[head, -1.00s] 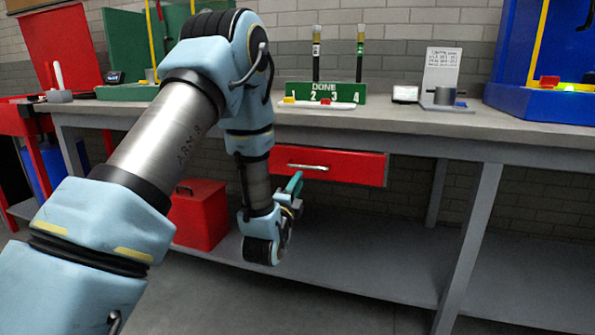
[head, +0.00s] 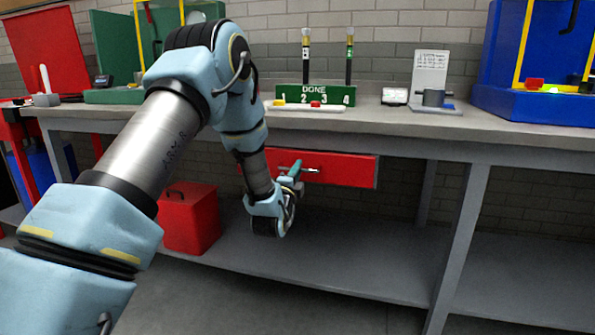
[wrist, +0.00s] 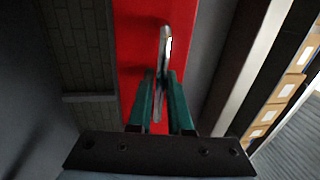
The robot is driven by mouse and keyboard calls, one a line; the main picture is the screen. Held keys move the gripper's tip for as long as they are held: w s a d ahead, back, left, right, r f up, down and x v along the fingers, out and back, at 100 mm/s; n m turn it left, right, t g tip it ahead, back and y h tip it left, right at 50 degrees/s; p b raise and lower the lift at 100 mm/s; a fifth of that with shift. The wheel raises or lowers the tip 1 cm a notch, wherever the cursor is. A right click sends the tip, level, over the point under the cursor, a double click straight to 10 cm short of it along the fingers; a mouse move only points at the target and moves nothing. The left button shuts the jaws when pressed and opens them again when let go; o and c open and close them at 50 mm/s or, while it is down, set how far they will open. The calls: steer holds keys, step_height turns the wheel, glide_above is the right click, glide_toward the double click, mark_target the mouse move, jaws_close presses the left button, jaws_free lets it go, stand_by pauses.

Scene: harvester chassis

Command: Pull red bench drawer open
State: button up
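The red bench drawer (head: 345,170) sits under the bench top in the head view, its front looking closed or nearly so. Its metal handle (head: 310,170) is partly covered by my gripper (head: 297,170). In the wrist view the red drawer front (wrist: 135,40) fills the middle, and the bright handle (wrist: 165,48) runs lengthwise up the picture. The teal fingers of my gripper (wrist: 161,75) stand on either side of the handle, which lies between the tips. A narrow gap seems to show beside the handle, so the fingers look open around it.
A red box (head: 190,218) stands on the lower shelf (head: 340,265) left of my wrist. A bench leg (head: 460,240) is to the right. The bench top (head: 400,122) holds a green numbered rack (head: 315,96) and a small gauge (head: 394,96). Shelf space below the drawer is clear.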

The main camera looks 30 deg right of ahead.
jaws_close()
steer(key=shift+s+f, duration=0.1)
stand_by(1.2)
